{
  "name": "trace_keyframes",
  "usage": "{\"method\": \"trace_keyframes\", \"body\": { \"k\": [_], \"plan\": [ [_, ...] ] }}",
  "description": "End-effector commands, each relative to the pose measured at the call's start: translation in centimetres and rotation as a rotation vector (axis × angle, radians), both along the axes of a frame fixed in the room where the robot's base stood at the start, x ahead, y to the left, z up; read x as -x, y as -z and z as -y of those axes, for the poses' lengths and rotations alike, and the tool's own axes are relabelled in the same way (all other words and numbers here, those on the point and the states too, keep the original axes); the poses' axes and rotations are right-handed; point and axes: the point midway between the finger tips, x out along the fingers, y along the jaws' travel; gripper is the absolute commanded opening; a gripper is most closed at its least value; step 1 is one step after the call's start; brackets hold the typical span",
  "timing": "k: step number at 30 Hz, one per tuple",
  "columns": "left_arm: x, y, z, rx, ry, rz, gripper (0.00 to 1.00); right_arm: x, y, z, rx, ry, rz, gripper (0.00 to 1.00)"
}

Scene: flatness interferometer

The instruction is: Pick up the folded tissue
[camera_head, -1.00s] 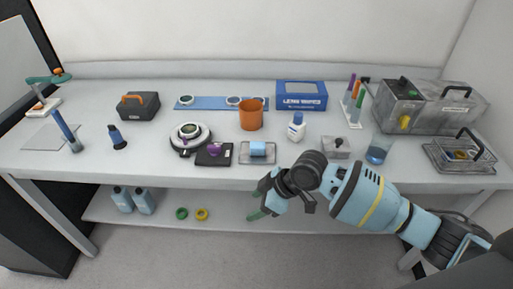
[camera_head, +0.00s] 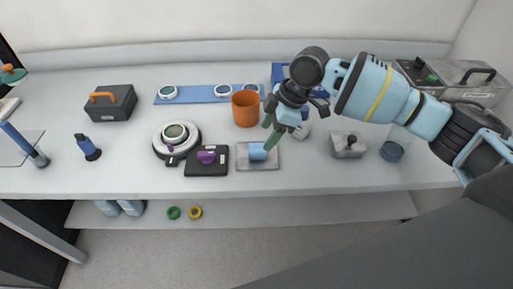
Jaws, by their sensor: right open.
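A light blue piece (camera_head: 257,152), which looks like the folded tissue, lies on a small grey tray (camera_head: 243,164) near the front of the bench. My right gripper (camera_head: 269,134) reaches in from the right, with green fingers pointing down toward the tray. It is open, and its fingertips show just above and beside the blue piece, overlapping its right edge in this view. I cannot tell whether they touch it. The left gripper is not in view.
A black case with a purple knob (camera_head: 206,158) and a round white instrument (camera_head: 176,139) stand left of the tray. An orange cup (camera_head: 245,108) is behind it. A grey block with a black knob (camera_head: 348,145) and a glass beaker (camera_head: 392,150) stand right.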

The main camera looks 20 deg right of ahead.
Motion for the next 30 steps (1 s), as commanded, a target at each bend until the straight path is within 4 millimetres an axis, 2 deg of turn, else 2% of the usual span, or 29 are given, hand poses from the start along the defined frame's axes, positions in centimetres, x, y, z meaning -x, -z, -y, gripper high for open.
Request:
{"method": "trace_keyframes", "body": {
  "k": [4,11,21,30],
  "plan": [
    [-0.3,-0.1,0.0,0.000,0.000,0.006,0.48,-0.1,1.5,-0.6,0.001,0.000,-0.001,0.60],
    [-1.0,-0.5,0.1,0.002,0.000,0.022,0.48,-0.3,2.2,-1.0,-0.001,-0.001,0.001,0.60],
    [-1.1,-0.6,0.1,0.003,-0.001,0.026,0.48,-0.9,6.1,-2.7,0.000,0.001,-0.001,0.60],
    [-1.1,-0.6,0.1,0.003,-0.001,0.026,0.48,-0.9,6.5,-2.9,-0.001,0.000,0.001,0.60]
  ]
}}
